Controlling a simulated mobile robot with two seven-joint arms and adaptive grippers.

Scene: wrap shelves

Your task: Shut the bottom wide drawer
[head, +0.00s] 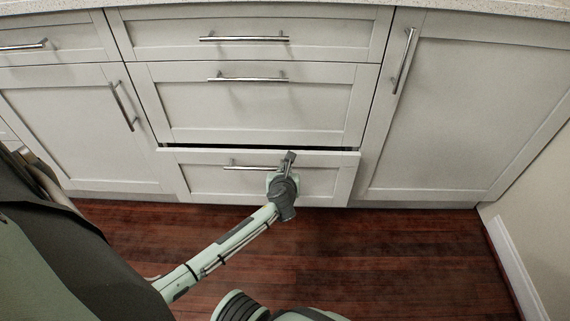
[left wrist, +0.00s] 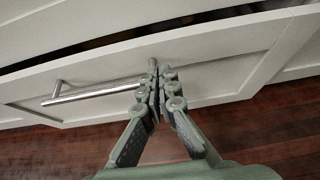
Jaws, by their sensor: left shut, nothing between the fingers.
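The bottom wide drawer (head: 325,183) is slightly open. A dark gap shows along its top edge in the head view. Its white front also shows in the left wrist view (left wrist: 225,82). Its metal bar handle (head: 245,168) runs across the front and also shows in the left wrist view (left wrist: 95,92). My left gripper (head: 289,158) is shut and empty in front of the drawer, at the right end of the handle. In the left wrist view its closed fingertips (left wrist: 159,75) are beside that handle end; I cannot tell whether they touch. My right gripper is not in view.
Two shut wide drawers (head: 250,100) are above. Cabinet doors stand at left (head: 75,125) and right (head: 465,125). The wooden floor (head: 400,260) is clear in front. A wall with a white baseboard (head: 518,265) bounds the right side.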

